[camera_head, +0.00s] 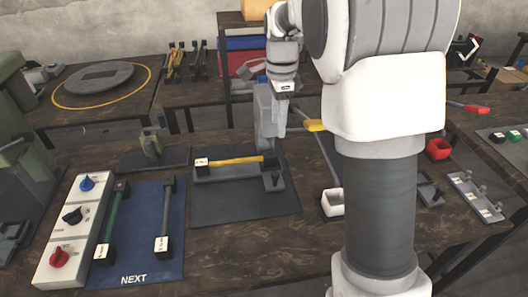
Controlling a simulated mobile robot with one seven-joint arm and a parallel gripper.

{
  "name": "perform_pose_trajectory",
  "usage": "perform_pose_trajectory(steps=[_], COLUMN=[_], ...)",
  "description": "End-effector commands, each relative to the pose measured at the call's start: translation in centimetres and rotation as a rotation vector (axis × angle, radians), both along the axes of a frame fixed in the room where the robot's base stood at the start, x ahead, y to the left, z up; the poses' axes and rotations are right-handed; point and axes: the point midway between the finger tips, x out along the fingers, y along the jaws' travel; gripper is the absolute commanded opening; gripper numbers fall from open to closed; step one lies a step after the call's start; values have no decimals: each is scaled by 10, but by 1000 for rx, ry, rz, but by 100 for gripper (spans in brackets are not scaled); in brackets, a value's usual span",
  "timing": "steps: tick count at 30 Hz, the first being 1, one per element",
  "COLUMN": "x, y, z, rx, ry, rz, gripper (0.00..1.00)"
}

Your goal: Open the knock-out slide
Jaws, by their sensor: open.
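No part can be read for certain as the knock-out slide, as the labels are too small. The nearest candidate is a grey fixture (228,172) on a dark plate (240,206) in the middle of the bench. A yellow bar (236,161) with a white-labelled end lies across it, and a small dark knob (275,180) stands at its right end. My gripper (270,145) points down at the fixture's back right, by the bar's right end. It is open. Contact cannot be told, and its fingertips are partly unclear.
A blue mat (140,240) marked NEXT holds a green-handled and a dark-handled tool. Left of it is a knob panel (70,235) with blue, black and red knobs.

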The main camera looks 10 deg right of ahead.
Motion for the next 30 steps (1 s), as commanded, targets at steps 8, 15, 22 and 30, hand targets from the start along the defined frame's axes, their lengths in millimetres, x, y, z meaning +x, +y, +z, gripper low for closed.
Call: perform_pose_trajectory(steps=[8,15,22,30], x=[5,4,4,5], y=[0,0,0,0], z=[-22,-71,-121,-167], rx=[-4,-5,-4,-4], ry=[13,16,15,12], rz=[-38,-36,-35,-36], gripper=[61,61,61,61])
